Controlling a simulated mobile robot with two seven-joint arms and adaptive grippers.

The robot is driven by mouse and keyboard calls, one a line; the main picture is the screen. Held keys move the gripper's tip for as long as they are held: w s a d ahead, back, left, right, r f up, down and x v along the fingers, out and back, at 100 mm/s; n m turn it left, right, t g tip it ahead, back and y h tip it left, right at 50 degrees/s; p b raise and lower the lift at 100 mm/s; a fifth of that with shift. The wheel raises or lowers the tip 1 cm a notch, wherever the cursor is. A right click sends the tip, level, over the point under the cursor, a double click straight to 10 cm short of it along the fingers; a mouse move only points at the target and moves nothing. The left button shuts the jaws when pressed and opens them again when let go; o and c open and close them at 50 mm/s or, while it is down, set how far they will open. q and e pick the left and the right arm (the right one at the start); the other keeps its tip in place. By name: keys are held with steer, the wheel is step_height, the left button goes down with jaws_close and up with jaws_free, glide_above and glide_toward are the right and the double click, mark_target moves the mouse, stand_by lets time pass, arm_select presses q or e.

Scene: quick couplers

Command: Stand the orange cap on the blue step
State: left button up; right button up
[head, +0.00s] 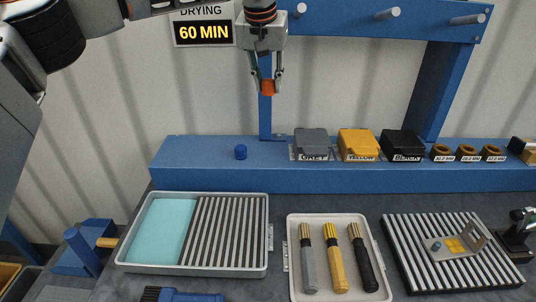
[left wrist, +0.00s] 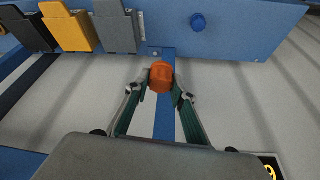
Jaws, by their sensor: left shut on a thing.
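The orange cap (head: 268,87) is held between the fingertips of my left gripper (head: 265,80), in the air above and behind the blue step. It also shows in the left wrist view (left wrist: 161,77), gripped between the two fingers (left wrist: 160,88). The blue step (head: 200,177) is a long raised ledge along the back of the table, and part of it shows at the top of the left wrist view (left wrist: 240,30). My right gripper is in neither view.
On the step stand a small blue cap (head: 240,152), grey (head: 311,140), yellow (head: 358,141) and black (head: 403,141) boxes, and several brown rings (head: 467,152). A blue frame post (head: 266,115) rises behind it. Bare step lies left of the blue cap. Trays stand in front.

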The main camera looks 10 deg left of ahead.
arm_select(q)
steer(key=b, duration=0.1)
glide_above(269, 154)
steer(key=s, duration=0.1)
steer(key=f, duration=1.4)
steer(key=shift+s+f, duration=0.2)
steer(key=shift+f, duration=2.7)
steer(key=shift+f, duration=0.15)
steer(key=o, duration=0.9)
steer(key=v, duration=1.2)
steer(key=shift+w, duration=0.1)
